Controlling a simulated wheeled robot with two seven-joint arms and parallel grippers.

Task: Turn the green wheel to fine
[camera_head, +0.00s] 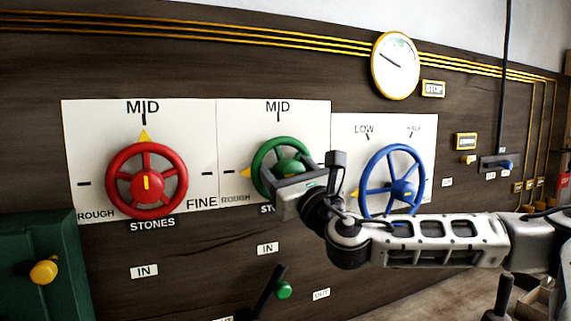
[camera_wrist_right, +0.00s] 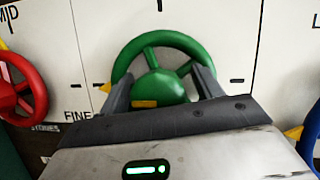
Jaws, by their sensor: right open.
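The green wheel (camera_head: 283,145) is on the middle white panel, partly hidden by my right gripper (camera_head: 284,180). Its yellow pointer (camera_head: 245,172) is at the left, by the ROUGH label; MID is at the top. The panel's right-hand label is hidden. In the right wrist view the green wheel (camera_wrist_right: 160,40) fills the middle, with its pointer on the left. My right gripper (camera_wrist_right: 163,82) is open, one finger on each side of the green hub (camera_wrist_right: 158,88). I cannot tell whether the fingers touch the wheel. My left gripper is not in view.
A red wheel (camera_head: 146,150) is on the left panel, its pointer at MID. A blue wheel (camera_head: 380,158) is close on the right, partly behind my right arm. A lever with a green knob (camera_head: 284,290) is below. A green cabinet (camera_head: 40,285) stands at lower left.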

